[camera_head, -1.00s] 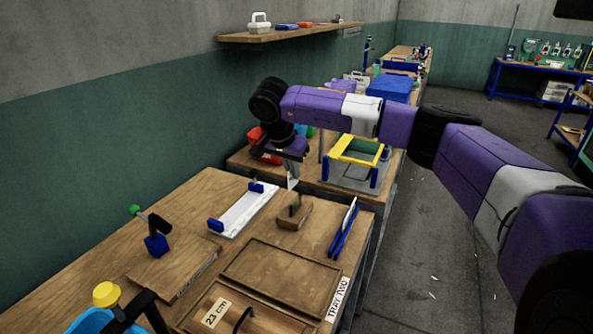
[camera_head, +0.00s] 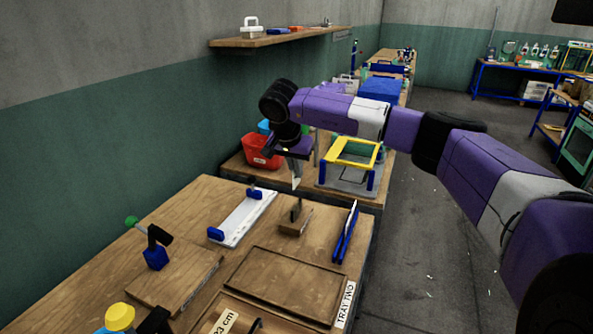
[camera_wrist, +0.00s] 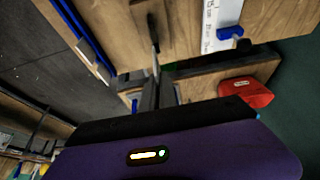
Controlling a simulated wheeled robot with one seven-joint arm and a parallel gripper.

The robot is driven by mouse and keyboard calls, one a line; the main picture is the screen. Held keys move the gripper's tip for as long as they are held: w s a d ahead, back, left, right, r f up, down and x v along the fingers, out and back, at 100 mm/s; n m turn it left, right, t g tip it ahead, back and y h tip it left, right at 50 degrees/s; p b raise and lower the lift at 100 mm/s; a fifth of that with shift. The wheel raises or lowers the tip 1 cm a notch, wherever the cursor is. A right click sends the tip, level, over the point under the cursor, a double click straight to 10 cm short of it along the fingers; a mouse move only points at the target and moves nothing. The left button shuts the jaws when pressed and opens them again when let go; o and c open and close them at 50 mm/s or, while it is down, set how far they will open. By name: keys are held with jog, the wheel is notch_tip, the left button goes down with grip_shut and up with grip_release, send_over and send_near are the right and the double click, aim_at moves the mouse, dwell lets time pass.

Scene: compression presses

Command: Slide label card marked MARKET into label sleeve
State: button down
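My gripper (camera_head: 297,166) hangs above the far part of the wooden bench, fingers pointing down. It is shut on a small white label card (camera_head: 296,183), whose lower corner points down. In the wrist view the card (camera_wrist: 155,62) shows nearly edge-on at the fingertips (camera_wrist: 158,85), so its marking cannot be read. A small wooden block with a dark upright piece (camera_head: 295,222) stands on the bench below the card, apart from it. I cannot make out for certain which thing is the label sleeve.
A white rail with blue ends (camera_head: 243,219) lies left of the block. A blue rack with pale pieces (camera_head: 345,235) stands right. A wooden tray marked TRAY TWO (camera_head: 285,258) lies nearer. A red bin (camera_head: 262,151) and yellow-topped frame (camera_head: 353,152) stand beyond. Open floor lies right.

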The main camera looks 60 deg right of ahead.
jog(key=shift+f+b, duration=1.7)
jog(key=shift+f, duration=1.2)
jog(key=shift+f+b, duration=1.25)
jog(key=shift+f, duration=0.65)
jog(key=c, duration=1.6)
grip_release()
jog(key=shift+v, duration=3.9)
